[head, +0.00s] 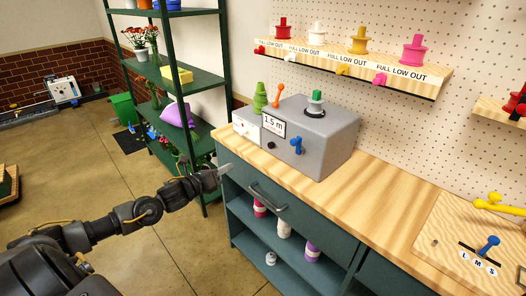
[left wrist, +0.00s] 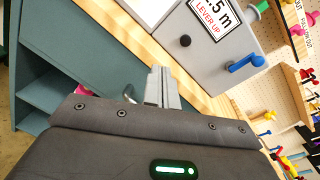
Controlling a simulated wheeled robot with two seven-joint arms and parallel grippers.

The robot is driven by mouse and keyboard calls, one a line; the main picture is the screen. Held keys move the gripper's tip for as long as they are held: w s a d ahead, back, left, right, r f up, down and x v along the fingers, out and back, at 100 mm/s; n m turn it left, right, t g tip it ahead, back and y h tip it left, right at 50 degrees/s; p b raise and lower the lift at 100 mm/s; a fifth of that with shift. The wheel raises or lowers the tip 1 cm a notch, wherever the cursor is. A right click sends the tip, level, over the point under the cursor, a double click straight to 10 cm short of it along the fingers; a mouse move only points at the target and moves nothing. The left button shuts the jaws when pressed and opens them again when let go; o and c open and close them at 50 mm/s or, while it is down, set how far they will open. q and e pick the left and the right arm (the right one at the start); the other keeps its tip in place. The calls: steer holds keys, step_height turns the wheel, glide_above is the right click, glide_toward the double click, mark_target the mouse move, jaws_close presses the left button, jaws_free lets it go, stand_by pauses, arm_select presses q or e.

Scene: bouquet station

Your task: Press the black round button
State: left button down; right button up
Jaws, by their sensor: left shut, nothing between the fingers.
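The black round button (head: 271,145) is on the front face of a grey box (head: 330,133) on the wooden counter. In the left wrist view the same black button (left wrist: 185,41) shows ahead and slightly right of the fingertips, apart from them. My left gripper (head: 225,168) is shut and empty, left of and below the box, near the counter's front edge. Its closed fingers also show in the left wrist view (left wrist: 161,82). A blue lever (head: 297,145) is right of the button, and a sign reading 1.5 m (head: 273,124) is above it. My right gripper is not in view.
The counter's wooden front edge (head: 310,188) and a drawer handle (head: 266,197) lie close to my left gripper. A dark green shelf (head: 186,71) with plants stands behind it. An orange lever (head: 278,96) and a green-topped knob (head: 316,98) rise from the box area.

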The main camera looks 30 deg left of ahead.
mark_target(269, 146)
arm_select(q)
steer(key=shift+s+d+r+m+h, duration=0.1)
steer(key=shift+d+r+m+h, duration=0.3)
steer(key=shift+m, duration=0.75)
steer(key=shift+s+d+r+m+h, duration=0.15)
steer(key=shift+d+r+m, duration=0.4)
steer(key=shift+m, duration=0.65)
steer(key=shift+s+d+r+m+h, duration=0.15)
steer(key=shift+d+r+m, duration=0.2)
steer(key=shift+d+m, duration=0.55)
steer(key=shift+a+m, duration=0.25)
steer(key=shift+w, duration=0.1)
steer(key=p+x, duration=0.1)
steer(key=x, duration=0.3)
steer(key=p+x, duration=0.1)
steer(key=x, duration=0.3)
steer(key=p+x, duration=0.2)
steer(key=x, duration=0.2)
steer(key=shift+w+d+r, duration=0.1)
steer(key=shift+w+r, duration=0.2)
steer(key=shift+w, duration=0.1)
steer(key=shift+w+d+f, duration=0.1)
steer(key=shift+w+d, duration=0.05)
steer(key=shift+w, duration=0.35)
